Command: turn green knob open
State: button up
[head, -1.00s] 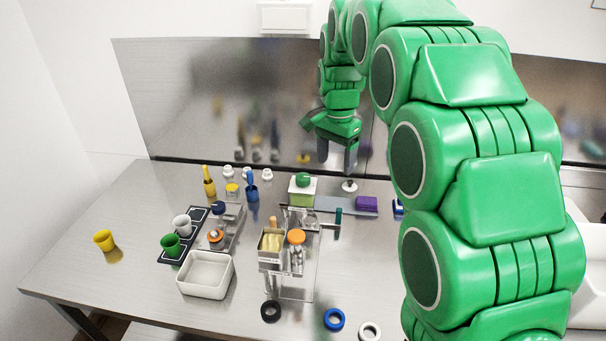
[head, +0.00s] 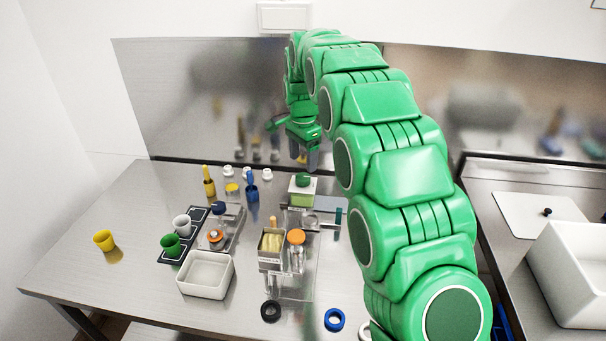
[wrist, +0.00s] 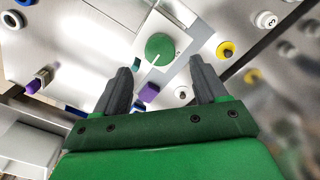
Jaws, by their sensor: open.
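The green knob (head: 303,179) sits on top of a small white and green box (head: 302,194) towards the back of the steel table. In the wrist view the round green knob (wrist: 159,48), with a white pointer line, lies ahead of and between my fingers. My gripper (head: 305,160) is just above and behind the knob in the head view, apart from it. In the wrist view my gripper (wrist: 162,80) has its two dark fingers spread with nothing between them.
A clear stand with an orange-capped jar (head: 296,237) is in front of the knob box. A blue bottle (head: 252,190) and white-capped things stand to its left. A purple block (wrist: 149,92) is near my fingers.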

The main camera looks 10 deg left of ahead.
aim_at(303, 176)
notch_tip(303, 176, down, 6)
jog(key=shift+f, duration=0.1)
dwell(0.4)
jog(key=c, duration=1.1)
jog(key=shift+o, duration=0.2)
